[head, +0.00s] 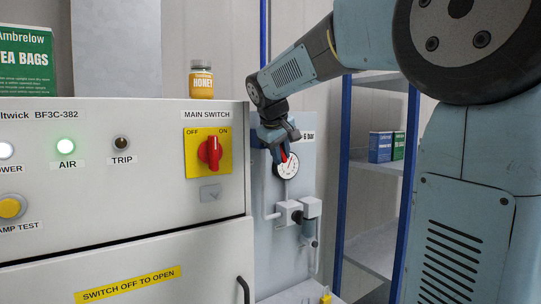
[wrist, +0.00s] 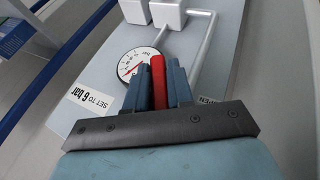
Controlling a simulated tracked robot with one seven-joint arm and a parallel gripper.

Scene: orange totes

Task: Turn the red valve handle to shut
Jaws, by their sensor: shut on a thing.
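The red valve handle (head: 284,157) shows as a small, slanted red piece at my gripper (head: 280,143), in front of the pale panel beside the cabinet. In the wrist view the red handle (wrist: 157,82) lies between the two blue fingers of my gripper (wrist: 157,78), which is shut on it. The handle's pivot and its base are hidden by the gripper. A white round gauge (head: 290,170) sits just behind the handle; it also shows in the wrist view (wrist: 128,66), partly covered by a finger.
The cabinet (head: 120,215) at the left carries a separate red main switch (head: 210,152) on a yellow plate. A honey jar (head: 202,80) stands on the cabinet top. Pipe fittings (head: 299,212) sit below the gauge. Blue-framed shelving (head: 345,150) stands at the right.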

